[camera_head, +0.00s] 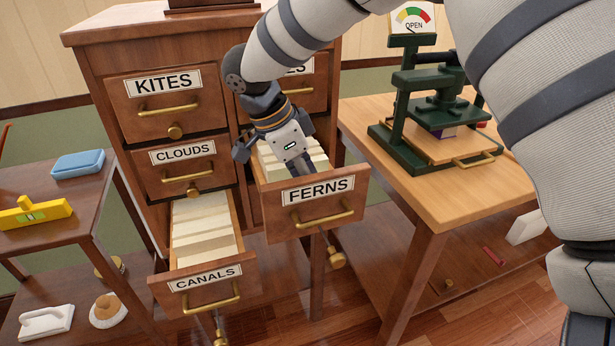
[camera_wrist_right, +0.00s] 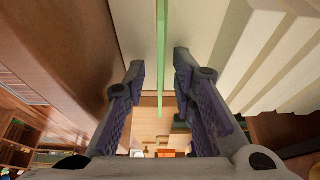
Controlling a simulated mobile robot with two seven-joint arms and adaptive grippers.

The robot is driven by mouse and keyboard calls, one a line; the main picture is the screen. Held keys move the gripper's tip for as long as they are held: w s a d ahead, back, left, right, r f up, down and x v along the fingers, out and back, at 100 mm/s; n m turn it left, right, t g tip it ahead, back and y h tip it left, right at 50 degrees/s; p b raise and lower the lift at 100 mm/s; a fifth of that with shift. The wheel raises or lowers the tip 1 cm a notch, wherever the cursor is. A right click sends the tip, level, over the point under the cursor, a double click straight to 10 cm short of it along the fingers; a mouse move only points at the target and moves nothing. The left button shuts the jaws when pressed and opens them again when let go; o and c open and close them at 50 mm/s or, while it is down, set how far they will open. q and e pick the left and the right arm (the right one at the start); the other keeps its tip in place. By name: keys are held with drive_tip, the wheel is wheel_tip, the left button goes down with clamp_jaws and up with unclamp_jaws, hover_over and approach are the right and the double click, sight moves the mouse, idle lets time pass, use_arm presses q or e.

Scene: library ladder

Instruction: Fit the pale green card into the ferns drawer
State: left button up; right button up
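The ferns drawer (camera_head: 318,205) is pulled open at the right of the cabinet, with cream cards (camera_head: 270,160) inside. My right gripper (camera_head: 303,165) reaches down into it, behind the labelled front. In the right wrist view, the pale green card (camera_wrist_right: 161,45) shows edge-on as a thin upright strip between my right fingers (camera_wrist_right: 160,75). The fingers are apart, with a gap on each side of the card. Cream cards (camera_wrist_right: 265,60) stand on the right and brown wood on the left. The green card is hidden in the head view. My left gripper is not in view.
The canals drawer (camera_head: 205,283) is open lower left of ferns; the clouds (camera_head: 183,165) and kites (camera_head: 160,100) drawers are shut. A green press (camera_head: 430,110) stands on the bench at right. A side table at left holds a blue case (camera_head: 78,164) and yellow level (camera_head: 35,212).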

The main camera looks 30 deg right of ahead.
drive_tip(key=v, duration=1.2)
